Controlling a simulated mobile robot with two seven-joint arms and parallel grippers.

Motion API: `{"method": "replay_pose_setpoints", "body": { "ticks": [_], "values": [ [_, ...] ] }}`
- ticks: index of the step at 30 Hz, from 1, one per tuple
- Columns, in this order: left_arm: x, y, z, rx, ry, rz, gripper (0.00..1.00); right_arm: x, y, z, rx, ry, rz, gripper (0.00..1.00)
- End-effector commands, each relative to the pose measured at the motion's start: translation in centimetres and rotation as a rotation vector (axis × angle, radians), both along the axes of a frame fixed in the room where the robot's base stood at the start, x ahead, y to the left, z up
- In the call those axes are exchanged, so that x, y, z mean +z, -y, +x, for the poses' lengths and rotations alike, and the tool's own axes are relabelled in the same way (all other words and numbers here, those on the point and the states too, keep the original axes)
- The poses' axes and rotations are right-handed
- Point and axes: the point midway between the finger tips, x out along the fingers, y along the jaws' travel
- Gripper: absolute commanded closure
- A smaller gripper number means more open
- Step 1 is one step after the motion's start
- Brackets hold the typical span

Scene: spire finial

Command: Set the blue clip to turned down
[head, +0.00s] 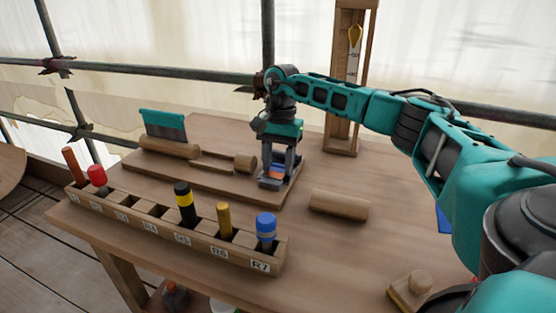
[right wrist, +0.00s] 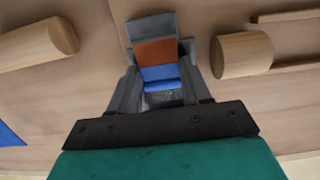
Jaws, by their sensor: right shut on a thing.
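The blue clip (right wrist: 161,75) is between the fingers of my right gripper (right wrist: 160,92) in the right wrist view, with an orange part just beyond its blue face. In the head view the blue clip (head: 276,171) shows small between the fingers, low over the front right end of the wooden base board. My right gripper (head: 277,180) points down and is shut on it. The fingers cover its sides, so how it is attached and which way it is turned are hard to tell. My left gripper is not in view.
A wooden rack (head: 165,222) with numbered slots holds several coloured sticks at the front. A loose wooden cylinder (head: 339,205) lies right of the gripper. A teal-handled brush (head: 164,124) stands at the left, and a wooden post with a scale (head: 342,132) behind.

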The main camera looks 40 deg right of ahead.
Motion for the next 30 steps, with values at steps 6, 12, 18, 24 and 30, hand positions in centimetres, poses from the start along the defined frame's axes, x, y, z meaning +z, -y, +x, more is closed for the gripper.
{"method": "replay_pose_setpoints", "body": {
  "ticks": [6,12,18,24,30],
  "values": [
    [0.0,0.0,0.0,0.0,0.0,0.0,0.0,0.0,0.0,0.0,-0.001,0.0,0.001,0.36],
    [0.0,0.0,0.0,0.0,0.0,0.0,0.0,0.0,0.0,0.0,-0.001,0.001,0.0,0.27],
    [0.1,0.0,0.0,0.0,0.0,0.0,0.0,0.4,0.0,0.0,-0.001,0.001,0.0,0.27],
    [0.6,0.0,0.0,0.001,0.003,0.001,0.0,3.5,0.4,0.3,-0.002,0.006,0.001,0.27],
    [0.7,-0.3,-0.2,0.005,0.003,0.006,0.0,8.1,0.9,0.6,-0.003,0.005,0.001,0.27]
  ]
}}
